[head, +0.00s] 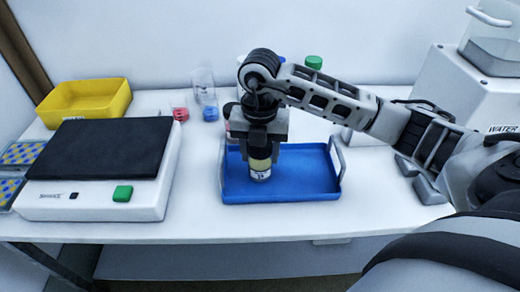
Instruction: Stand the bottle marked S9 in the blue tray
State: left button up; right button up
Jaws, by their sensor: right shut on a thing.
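The blue tray (310,178) lies on the white bench, with a handle at its right end. My right gripper (262,148) points straight down over the left part of the tray and is shut on a small bottle (260,170). The bottle is upright, with a pale yellowish body and a label whose marking is too small to read. Its upper part is hidden by the gripper. I cannot tell whether its base touches the tray floor. My left gripper is not in view.
A white device with a black top (100,150) and green button stands left. Behind are a yellow bin (85,101), red (180,113) and blue (210,113) capped items, and a green cap (313,62). A white box marked WATER (465,95) stands right.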

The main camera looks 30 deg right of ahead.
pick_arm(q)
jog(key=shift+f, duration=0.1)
pick_arm(e)
jog(key=shift+f, duration=0.1)
jog(key=o, duration=0.7)
jog(key=shift+f, duration=0.1)
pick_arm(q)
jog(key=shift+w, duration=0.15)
pick_arm(e)
jog(key=o, duration=0.4)
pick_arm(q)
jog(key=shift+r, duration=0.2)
pick_arm(e)
jog(key=shift+r, duration=0.75)
notch_tip(320, 180, up, 10)
jog(key=shift+f+p, duration=0.1)
jog(key=shift+p, duration=0.4)
jog(key=shift+r, duration=0.6)
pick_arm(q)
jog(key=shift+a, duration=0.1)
